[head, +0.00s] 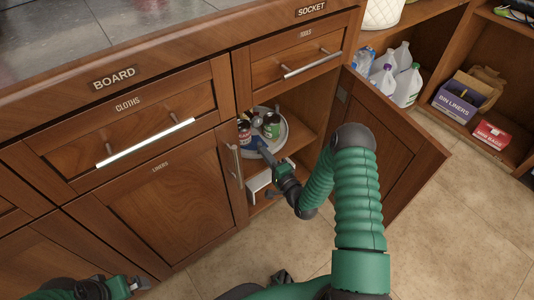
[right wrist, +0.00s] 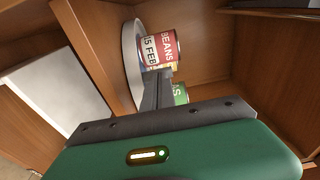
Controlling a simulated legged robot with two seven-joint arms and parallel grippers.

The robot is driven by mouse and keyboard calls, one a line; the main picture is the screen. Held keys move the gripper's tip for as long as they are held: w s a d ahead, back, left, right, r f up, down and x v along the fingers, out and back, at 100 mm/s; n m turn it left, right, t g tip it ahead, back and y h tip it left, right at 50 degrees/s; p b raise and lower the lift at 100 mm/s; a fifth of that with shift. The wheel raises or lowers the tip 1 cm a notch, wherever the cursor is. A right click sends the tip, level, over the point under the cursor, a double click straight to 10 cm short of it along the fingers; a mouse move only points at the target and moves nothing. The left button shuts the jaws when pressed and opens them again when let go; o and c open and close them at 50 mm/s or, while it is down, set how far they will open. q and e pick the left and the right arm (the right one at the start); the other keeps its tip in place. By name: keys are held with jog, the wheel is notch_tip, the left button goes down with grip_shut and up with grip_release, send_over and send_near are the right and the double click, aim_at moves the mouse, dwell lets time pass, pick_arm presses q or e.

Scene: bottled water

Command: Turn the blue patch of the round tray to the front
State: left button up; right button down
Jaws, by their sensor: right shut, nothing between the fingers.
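The round tray (head: 284,133) is pale grey with a raised rim and sits on a shelf inside the open cupboard. Several cans stand on it, including a green one (head: 271,126) and a red and blue one (head: 244,132). In the right wrist view the tray's rim (right wrist: 131,62) shows beside a red-labelled beans can (right wrist: 162,48). My right gripper (head: 264,147) is shut and empty, its fingertips at the tray's front edge near the cans; contact is unclear. I cannot make out the blue patch for certain. My left gripper (head: 136,284) is low at the left, away from the tray.
The open cupboard door (head: 385,150) stands to the right of my right arm. A white box-like thing (head: 259,181) lies on the lower shelf, below my gripper. Jugs (head: 407,85) and a bin liners box (head: 459,98) are in shelves further right.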

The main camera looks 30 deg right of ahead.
jog(key=shift+w+a, duration=0.1)
jog(key=shift+a, duration=0.25)
jog(key=shift+w+a+r+p, duration=0.1)
jog(key=shift+w+a+p, duration=0.2)
jog(key=shift+a+p, duration=0.3)
jog(key=shift+w+a+p, duration=0.3)
jog(key=shift+a+p, duration=0.05)
jog(key=shift+a, duration=0.45)
jog(key=shift+w+a+p, duration=0.4)
jog(key=shift+w+a, duration=0.3)
jog(key=shift+a, duration=0.35)
jog(key=shift+w+a, duration=0.7)
jog(key=shift+a, duration=0.05)
